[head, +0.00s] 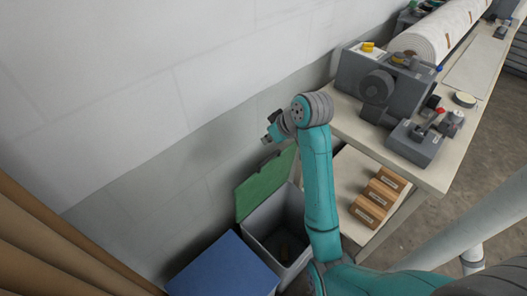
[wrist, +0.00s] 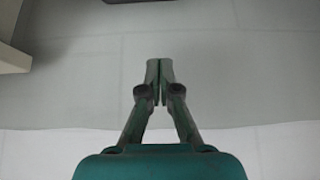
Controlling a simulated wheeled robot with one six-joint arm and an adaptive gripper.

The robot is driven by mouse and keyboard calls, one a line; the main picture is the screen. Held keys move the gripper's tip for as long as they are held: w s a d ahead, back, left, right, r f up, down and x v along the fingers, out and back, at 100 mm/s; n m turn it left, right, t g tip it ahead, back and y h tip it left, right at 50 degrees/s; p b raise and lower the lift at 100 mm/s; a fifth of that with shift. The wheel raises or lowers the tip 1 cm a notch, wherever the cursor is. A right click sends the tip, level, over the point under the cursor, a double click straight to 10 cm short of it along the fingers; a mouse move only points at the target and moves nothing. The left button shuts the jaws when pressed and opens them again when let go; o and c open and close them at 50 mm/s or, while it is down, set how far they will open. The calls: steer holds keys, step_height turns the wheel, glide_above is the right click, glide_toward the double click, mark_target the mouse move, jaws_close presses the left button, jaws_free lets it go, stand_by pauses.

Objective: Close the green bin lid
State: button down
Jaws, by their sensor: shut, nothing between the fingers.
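The green bin lid (head: 264,184) stands open, tilted up at the back of a grey bin (head: 277,218) beside the wall. The bin's inside shows, with something dark and brownish at its bottom. My gripper (head: 268,139) is above the lid's upper edge, close to the wall, and looks apart from the lid. In the wrist view my gripper (wrist: 160,65) has its fingertips together with nothing between them, against a plain grey wall. The lid cannot be made out in the wrist view.
A bin with a blue lid (head: 222,270), closed, stands left of the grey bin. A workbench (head: 437,180) with a grey machine (head: 385,82) is at the right. Cartons (head: 378,196) lie on its lower shelf. Brown upright shapes (head: 50,250) are at the left edge.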

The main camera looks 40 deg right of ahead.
steer(key=shift+w+f, duration=0.3)
steer(key=shift+f, duration=1.2)
steer(key=shift+w+f, duration=0.3)
steer(key=shift+f, duration=1.25)
steer(key=shift+w+f, duration=0.3)
steer(key=shift+f, duration=1.2)
